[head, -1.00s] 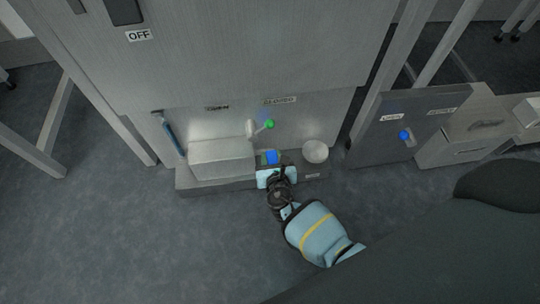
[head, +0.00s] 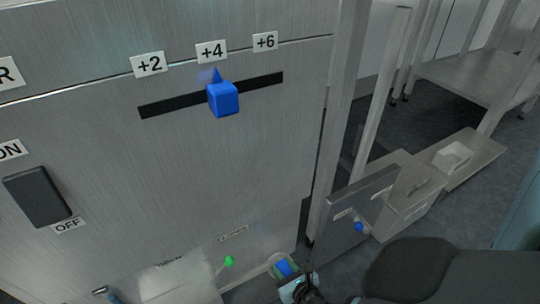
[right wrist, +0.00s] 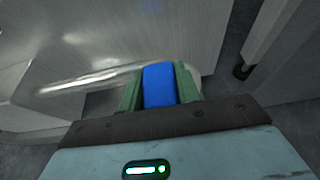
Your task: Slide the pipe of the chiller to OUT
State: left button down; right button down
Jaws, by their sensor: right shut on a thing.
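The chiller (head: 180,190) is the tall brushed-metal cabinet that fills much of the head view. My right gripper (head: 292,281) is low in the head view, near the cabinet's bottom right. It is shut on a blue handle (head: 284,268). In the right wrist view the blue handle (right wrist: 159,87) sits between the two green fingers of my right gripper (right wrist: 160,95). A pale round cup (head: 275,261) shows partly behind the handle. My left gripper is not in view.
A green-tipped lever (head: 229,261) is beside the handle, under a CLOSED label. Higher up are a blue slider (head: 223,99) at +4 and a dark switch (head: 38,195). A grey panel with a blue knob (head: 359,227) stands at right. Metal legs stand behind it.

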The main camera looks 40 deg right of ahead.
aim_at(291, 272)
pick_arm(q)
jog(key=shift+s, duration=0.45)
pick_arm(e)
jog(key=shift+s+d, duration=0.1)
jog(key=shift+d, duration=0.25)
jog(key=c, duration=1)
grip_release()
jog(key=shift+d, duration=0.1)
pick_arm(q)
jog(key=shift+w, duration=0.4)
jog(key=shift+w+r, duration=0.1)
pick_arm(e)
jog(key=shift+s+a+r, duration=0.15)
jog(key=shift+s+a, duration=0.05)
jog(key=shift+s, duration=0.1)
jog(key=p+v, duration=0.2)
jog(key=v, duration=0.4)
jog(key=shift+d+p, duration=0.1)
jog(key=shift+p, duration=0.25)
jog(key=shift+s+r, duration=0.2)
jog(key=shift+s, duration=0.25)
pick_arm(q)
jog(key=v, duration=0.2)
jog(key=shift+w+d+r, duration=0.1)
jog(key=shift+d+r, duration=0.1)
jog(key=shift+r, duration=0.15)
